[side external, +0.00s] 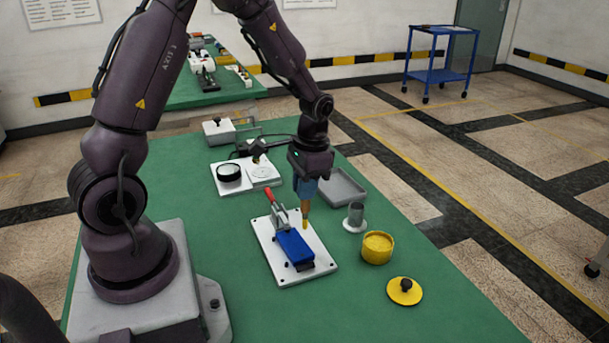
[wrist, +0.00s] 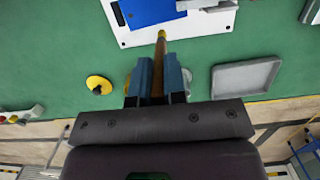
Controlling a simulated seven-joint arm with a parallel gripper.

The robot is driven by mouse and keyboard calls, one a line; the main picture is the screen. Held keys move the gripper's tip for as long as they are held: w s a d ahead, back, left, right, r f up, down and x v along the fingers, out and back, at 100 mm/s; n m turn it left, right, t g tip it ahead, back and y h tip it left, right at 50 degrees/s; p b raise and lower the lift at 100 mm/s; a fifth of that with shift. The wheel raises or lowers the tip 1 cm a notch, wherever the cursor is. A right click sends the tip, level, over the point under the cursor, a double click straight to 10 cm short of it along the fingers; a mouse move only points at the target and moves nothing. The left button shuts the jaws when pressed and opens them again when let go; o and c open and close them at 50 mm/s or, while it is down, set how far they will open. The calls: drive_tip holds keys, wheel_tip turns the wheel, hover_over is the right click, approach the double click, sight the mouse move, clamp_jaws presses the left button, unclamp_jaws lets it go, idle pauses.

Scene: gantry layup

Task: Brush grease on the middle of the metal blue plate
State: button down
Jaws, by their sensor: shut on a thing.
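The blue plate (side external: 294,246) lies on a white base plate (side external: 262,232) under a toggle clamp with a red handle (side external: 270,195). In the wrist view the blue plate (wrist: 152,12) is at the top edge, partly cut off. My gripper (side external: 306,188) is shut on a brush (side external: 306,212) with a brown handle and yellow tip, pointing down. The brush (wrist: 159,65) shows between the blue fingers in the wrist view. Its tip is near the right edge of the blue plate; I cannot tell whether it touches anything. An open yellow tub (side external: 377,248) stands to the right.
The yellow lid (side external: 405,291) with a black knob lies in front of the tub. A grey cylinder on a round base (side external: 355,218) and a grey tray (side external: 343,188) stand behind it. A white board with a black round part (side external: 229,172) is further back left. Green table is clear at front.

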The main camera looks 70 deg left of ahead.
sight(307, 206)
wheel_tip(307, 206, down, 3)
drive_tip(key=shift+s+r, duration=0.1)
drive_tip(key=shift+s, duration=2.65)
drive_tip(key=shift+w, duration=2.75)
drive_tip(key=shift+d, duration=0.7)
drive_tip(key=s, duration=0.6)
drive_tip(key=w, duration=0.2)
drive_tip(key=w+f, duration=0.1)
drive_tip(key=w, duration=0.3)
drive_tip(key=shift+a+f, duration=0.1)
drive_tip(key=shift+f, duration=0.3)
drive_tip(key=shift+w+r, duration=0.1)
drive_tip(key=shift+r, duration=0.1)
wheel_tip(307, 206, up, 10)
drive_tip(key=shift+f, duration=0.25)
